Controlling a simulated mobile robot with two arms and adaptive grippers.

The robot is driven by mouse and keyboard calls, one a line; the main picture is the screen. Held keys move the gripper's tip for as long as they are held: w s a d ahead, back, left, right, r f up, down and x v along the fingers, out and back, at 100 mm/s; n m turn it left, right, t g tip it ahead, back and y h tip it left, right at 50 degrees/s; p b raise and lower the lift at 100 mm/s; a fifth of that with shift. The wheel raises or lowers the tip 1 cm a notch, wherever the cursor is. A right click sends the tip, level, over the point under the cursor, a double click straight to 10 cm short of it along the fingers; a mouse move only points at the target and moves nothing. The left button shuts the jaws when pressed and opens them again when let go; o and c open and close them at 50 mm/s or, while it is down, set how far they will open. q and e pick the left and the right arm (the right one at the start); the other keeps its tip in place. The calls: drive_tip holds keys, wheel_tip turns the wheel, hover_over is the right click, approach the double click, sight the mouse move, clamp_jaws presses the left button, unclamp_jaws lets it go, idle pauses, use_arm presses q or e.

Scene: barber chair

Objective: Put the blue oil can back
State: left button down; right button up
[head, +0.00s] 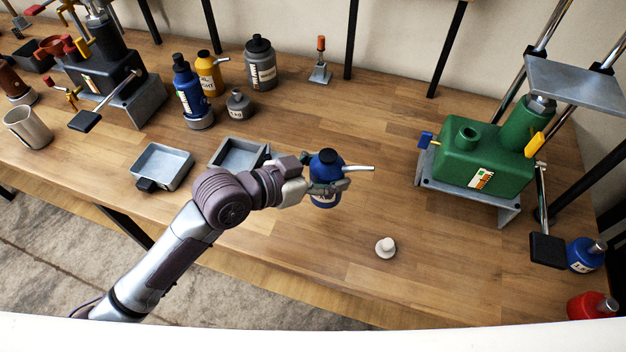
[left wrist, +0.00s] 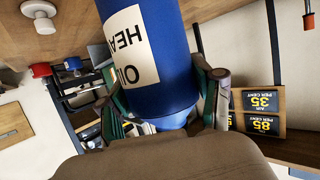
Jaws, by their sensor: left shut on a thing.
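The blue oil can (head: 325,165) has a dark cap, a pale spout pointing right and a white label. My left gripper (head: 333,187) is shut around its body, over the front middle of the bench. The can looks about upright in the head view; whether its base touches the bench I cannot tell. In the left wrist view, the can (left wrist: 176,60) fills the middle, its label upside down, between the fingers of my left gripper (left wrist: 165,95). My right gripper is not in view.
A small white knob-like piece (head: 386,247) lies on the bench (head: 330,275). Grey trays (head: 162,166), a blue bottle (head: 188,90) and other bottles stand left.

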use_arm(q)
drive_tip(key=shift+w+a+f, duration=0.8)
drive_tip(key=shift+w+a, duration=0.1)
drive_tip(key=shift+a, duration=0.2)
wheel_tip(320, 180, down, 3)
drive_tip(key=shift+f+p, duration=0.15)
drive_tip(key=shift+p, duration=0.15)
drive_tip(key=shift+f, duration=0.35)
drive_tip(key=shift+f, duration=0.15)
drive_tip(key=shift+c, duration=0.9)
unclamp_jaws()
